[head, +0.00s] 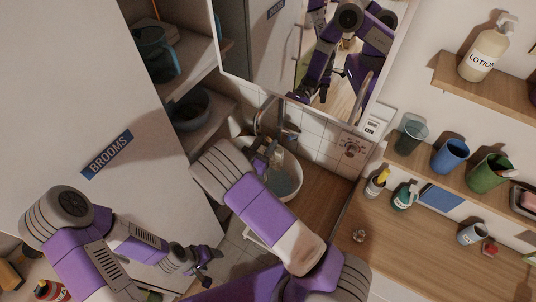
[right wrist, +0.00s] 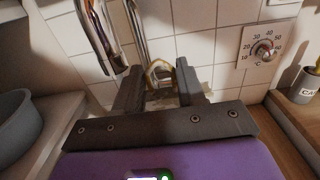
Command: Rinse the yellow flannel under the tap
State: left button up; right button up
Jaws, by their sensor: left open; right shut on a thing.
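The tap (head: 287,130) rises behind a white round basin (head: 297,186) below the mirror. My right gripper (head: 265,153) is over the back of the basin, close to the tap, partly hidden by my own arm in the head view. In the right wrist view its fingers (right wrist: 160,85) are shut on a small yellowish fold, which looks like the yellow flannel (right wrist: 160,68). The rest of the flannel is hidden. I cannot tell whether water runs on it. My left gripper (head: 208,266) is open and empty, low at the left, away from the basin.
A door marked BROOMS (head: 107,155) stands at the left, beside shelves with a grey bowl (head: 190,110). A temperature dial (head: 353,148) is on the tiles right of the basin. Cups and bottles stand on the shelf and wooden counter (head: 400,240) at the right.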

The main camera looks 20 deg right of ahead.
jog(key=shift+s+d, duration=0.25)
jog(key=shift+d, duration=0.2)
jog(key=shift+w+a, duration=0.15)
jog(key=shift+a, duration=0.05)
jog(key=shift+w+a, duration=0.15)
jog(key=shift+a, duration=0.25)
jog(key=shift+d, duration=0.15)
jog(key=shift+s+d, duration=0.3)
jog(key=shift+d, duration=0.1)
jog(key=shift+w+a, duration=0.1)
jog(key=shift+a, duration=0.05)
jog(key=shift+w+a, duration=0.2)
jog(key=shift+a, duration=0.2)
jog(key=shift+d, duration=0.15)
